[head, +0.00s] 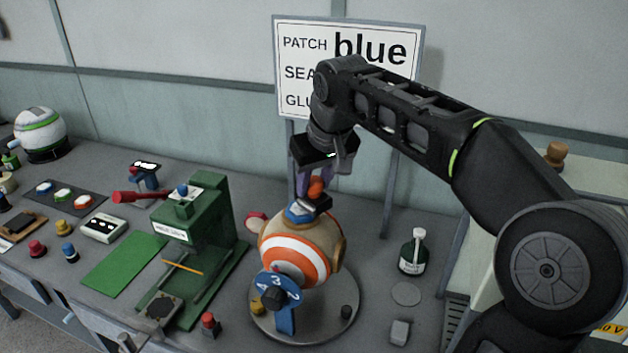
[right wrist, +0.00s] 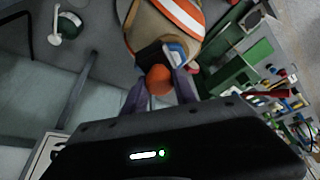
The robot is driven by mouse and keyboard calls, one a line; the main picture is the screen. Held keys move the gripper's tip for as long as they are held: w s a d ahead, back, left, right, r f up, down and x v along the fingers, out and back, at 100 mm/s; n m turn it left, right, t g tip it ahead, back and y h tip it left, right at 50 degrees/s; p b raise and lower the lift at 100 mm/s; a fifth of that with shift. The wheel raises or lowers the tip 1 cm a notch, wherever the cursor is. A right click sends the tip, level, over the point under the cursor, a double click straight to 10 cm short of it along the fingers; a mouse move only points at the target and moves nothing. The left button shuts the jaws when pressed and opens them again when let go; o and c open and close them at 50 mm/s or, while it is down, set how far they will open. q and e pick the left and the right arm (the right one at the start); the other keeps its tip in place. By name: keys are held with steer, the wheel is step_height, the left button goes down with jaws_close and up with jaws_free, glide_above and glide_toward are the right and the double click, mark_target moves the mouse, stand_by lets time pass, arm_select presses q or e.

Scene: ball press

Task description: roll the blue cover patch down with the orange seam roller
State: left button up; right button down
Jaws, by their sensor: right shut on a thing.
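My right gripper (head: 314,186) is shut on the orange seam roller (head: 316,188), above the top of the striped ball (head: 297,262). The roller's dark head (head: 317,204) is at the ball's top, beside or over the blue cover patch (head: 299,213); I cannot tell whether it presses on the patch. In the right wrist view the orange roller (right wrist: 158,79) sits between the purple fingers, with its dark head against the ball (right wrist: 150,30). The blue patch (right wrist: 178,52) shows only partly there. My left gripper is in neither view.
The ball rests on a round grey base (head: 330,327) with a blue numbered dial (head: 279,290). A green press (head: 200,225) stands to the left, a dark bottle (head: 412,254) to the right. A sign (head: 300,60) behind reads "PATCH blue"; my right arm hides its lower lines.

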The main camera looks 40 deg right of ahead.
steer(key=shift+f+b, duration=0.35)
steer(key=shift+f, duration=0.1)
steer(key=shift+w+a+r+p, duration=0.1)
steer(key=shift+w+a+p, duration=0.25)
steer(key=shift+w, duration=0.15)
steer(key=shift+w+a, duration=0.45)
steer(key=shift+w, duration=0.25)
steer(key=shift+w+a+p, duration=0.45)
steer(key=shift+w+p, duration=0.05)
steer(key=shift+w, duration=0.15)
steer(key=shift+w+a+f, duration=0.25)
steer(key=shift+w+a, duration=0.15)
steer(key=shift+w, duration=0.1)
